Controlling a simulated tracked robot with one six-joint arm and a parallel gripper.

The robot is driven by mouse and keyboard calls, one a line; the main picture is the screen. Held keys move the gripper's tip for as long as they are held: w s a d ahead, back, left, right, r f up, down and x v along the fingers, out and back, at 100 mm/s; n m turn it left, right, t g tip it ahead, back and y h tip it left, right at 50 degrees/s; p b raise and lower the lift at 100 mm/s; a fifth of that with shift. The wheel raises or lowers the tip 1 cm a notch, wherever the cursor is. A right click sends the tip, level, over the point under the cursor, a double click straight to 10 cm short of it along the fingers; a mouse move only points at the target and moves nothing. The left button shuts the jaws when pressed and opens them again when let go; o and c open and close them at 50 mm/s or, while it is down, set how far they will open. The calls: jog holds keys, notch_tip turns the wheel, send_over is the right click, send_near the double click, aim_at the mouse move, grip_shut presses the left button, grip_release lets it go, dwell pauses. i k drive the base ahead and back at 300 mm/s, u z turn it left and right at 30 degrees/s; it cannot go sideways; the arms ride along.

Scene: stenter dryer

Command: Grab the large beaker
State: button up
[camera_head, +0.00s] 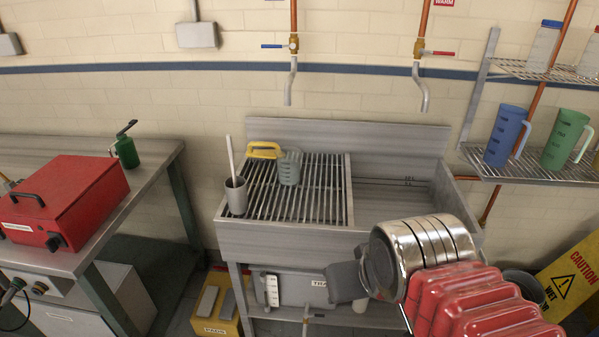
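Several beaker-like vessels show, and I cannot tell for certain which is the large beaker. A blue jug (505,137) and a green jug (564,139), both with handles, stand upright on the wall shelf at right. A grey-blue cup with markings (289,168) stands on the slatted drain rack, next to a yellow-handled item (264,150). A grey metal cup (236,196) with a rod in it stands at the rack's left edge. My gripper (344,283) is in front of the sink, low and apart from all of these.
The sink (400,207) has an empty basin right of the rack. A red case (64,204) and a green can (126,150) sit on the left bench. Below the sink are a grey bin (300,290) and a yellow box (214,326). A yellow caution sign (570,275) stands at right.

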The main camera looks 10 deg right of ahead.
aim_at(289, 166)
jog(key=u, duration=0.25)
jog(key=i, duration=1)
jog(key=z, duration=0.25)
jog(key=k, duration=0.5)
jog(key=z, duration=0.3)
jog(key=i, duration=0.75)
